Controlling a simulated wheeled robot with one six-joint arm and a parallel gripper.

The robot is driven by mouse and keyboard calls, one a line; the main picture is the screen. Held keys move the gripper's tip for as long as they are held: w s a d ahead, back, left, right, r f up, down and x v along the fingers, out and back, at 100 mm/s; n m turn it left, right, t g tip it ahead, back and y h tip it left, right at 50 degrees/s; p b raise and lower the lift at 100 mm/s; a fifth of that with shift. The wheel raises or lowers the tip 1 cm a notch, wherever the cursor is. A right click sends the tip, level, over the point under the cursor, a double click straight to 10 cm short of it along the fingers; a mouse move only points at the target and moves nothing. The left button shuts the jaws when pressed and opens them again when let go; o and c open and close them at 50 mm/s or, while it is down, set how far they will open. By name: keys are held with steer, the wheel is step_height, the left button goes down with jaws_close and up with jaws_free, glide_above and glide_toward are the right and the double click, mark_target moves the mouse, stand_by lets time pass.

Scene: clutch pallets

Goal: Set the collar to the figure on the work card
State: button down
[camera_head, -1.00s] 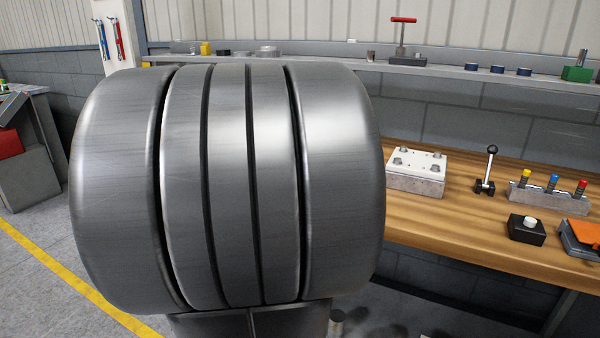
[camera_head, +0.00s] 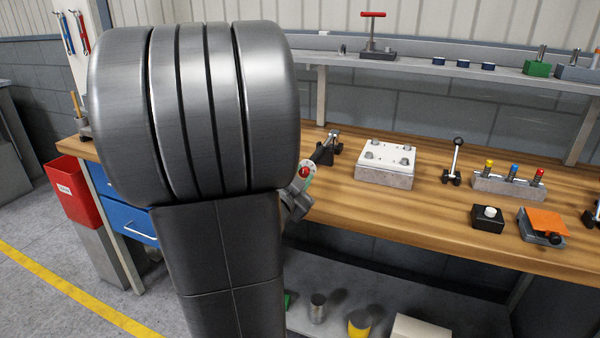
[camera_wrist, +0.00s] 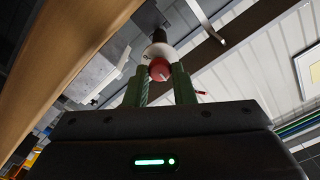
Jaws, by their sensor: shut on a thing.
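My gripper (camera_wrist: 161,82) shows in the wrist view with two green fingers, shut on a part with a round red end (camera_wrist: 159,69). A pale round piece (camera_wrist: 158,51) sits just behind the red end, with a dark shaft beyond. I cannot tell which piece is the collar. A pale framed sheet (camera_wrist: 309,67) is at the wrist view's right edge, with no readable figure.
The wooden bench (camera_head: 400,215) carries a bolted white-topped block (camera_head: 386,160), a black lever (camera_head: 455,160), a coloured-peg rack (camera_head: 510,187), a black button box (camera_head: 487,218) and an orange-topped device (camera_head: 543,225). A red bin (camera_head: 70,190) stands at left. A shelf runs behind.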

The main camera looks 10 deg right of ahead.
steer(key=shift+n, duration=0.5)
steer(key=c, duration=1.2)
jaws_free()
steer(key=shift+c, duration=0.2)
steer(key=p+v, duration=0.1)
steer(key=v, duration=1.2)
steer(key=shift+s+a+p, duration=0.25)
steer(key=shift+s+p, duration=0.05)
steer(key=shift+p, duration=0.1)
steer(key=shift+w+d, duration=0.1)
